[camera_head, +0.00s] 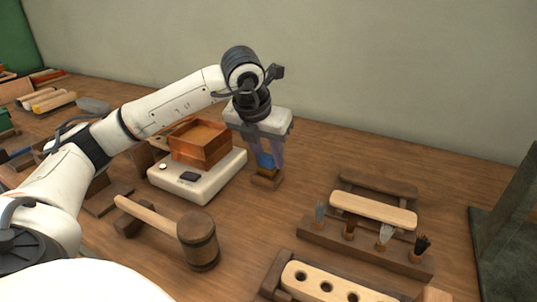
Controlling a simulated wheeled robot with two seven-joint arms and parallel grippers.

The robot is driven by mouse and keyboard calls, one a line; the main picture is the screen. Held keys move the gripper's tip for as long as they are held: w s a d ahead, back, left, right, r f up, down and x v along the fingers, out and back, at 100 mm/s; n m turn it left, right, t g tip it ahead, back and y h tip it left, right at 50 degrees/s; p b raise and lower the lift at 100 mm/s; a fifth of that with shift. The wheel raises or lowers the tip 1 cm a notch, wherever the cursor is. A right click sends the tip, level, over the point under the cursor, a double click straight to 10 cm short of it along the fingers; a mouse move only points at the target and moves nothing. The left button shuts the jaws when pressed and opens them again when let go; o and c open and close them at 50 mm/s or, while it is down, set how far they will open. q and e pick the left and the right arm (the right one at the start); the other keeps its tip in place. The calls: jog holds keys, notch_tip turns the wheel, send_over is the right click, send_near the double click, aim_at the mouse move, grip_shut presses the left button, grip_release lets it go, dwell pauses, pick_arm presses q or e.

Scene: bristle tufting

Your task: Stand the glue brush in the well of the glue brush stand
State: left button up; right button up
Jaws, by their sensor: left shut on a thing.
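My left gripper (265,152) points straight down at the middle of the table and is shut on a blue thing, apparently the glue brush (265,160), which is mostly hidden between the fingers. Directly below it is a small brown wooden block, apparently the glue brush stand (267,179). The brush's lower end is at the block's top, but I cannot tell whether it is inside the well or just above it. My right gripper is not in view.
Left of the stand is a pale base (205,187) with a copper-coloured box (200,142). A wooden mallet (197,240) lies in front. To the right are a rack with several brushes (350,245) and a holed wooden block (325,285). Bare table lies between the stand and rack.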

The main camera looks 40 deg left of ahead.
pick_arm(q)
jog(key=shift+f+b, duration=0.3)
jog(key=o, duration=1)
jog(key=shift+o, duration=0.5)
jog(key=o, duration=0.3)
jog(key=shift+r, duration=0.1)
jog(key=shift+r+p, duration=0.9)
jog(key=shift+r, duration=0.05)
jog(key=shift+r+p, duration=2.05)
jog(key=shift+r, duration=0.45)
